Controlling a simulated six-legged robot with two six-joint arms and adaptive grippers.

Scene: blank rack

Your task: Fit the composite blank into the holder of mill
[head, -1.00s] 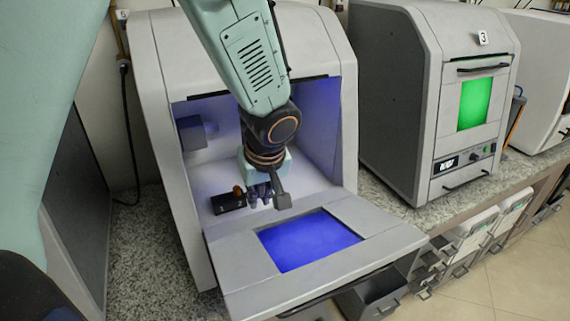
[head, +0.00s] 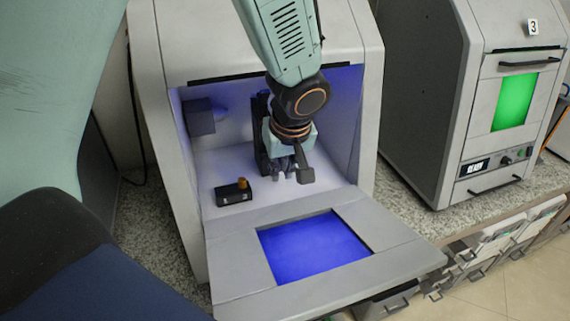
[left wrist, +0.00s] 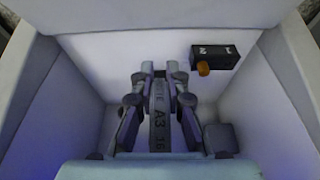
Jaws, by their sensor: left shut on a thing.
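The mill (head: 170,40) is a grey machine with its door folded down and a pale, blue-lit chamber. A small black block with an orange knob (head: 234,193), which looks like the holder, sits on the chamber floor at the left; it also shows at the upper right of the left wrist view (left wrist: 214,54). My left gripper (head: 290,172) is inside the chamber, right of the block and apart from it. My right gripper is not in view.
The lowered door (head: 400,255) with its blue window juts out in front. A dark box (head: 199,117) is fixed on the chamber's left back wall. The side walls stand close around my gripper. Machine 3 (head: 440,100), with a green window, is closed at the right.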

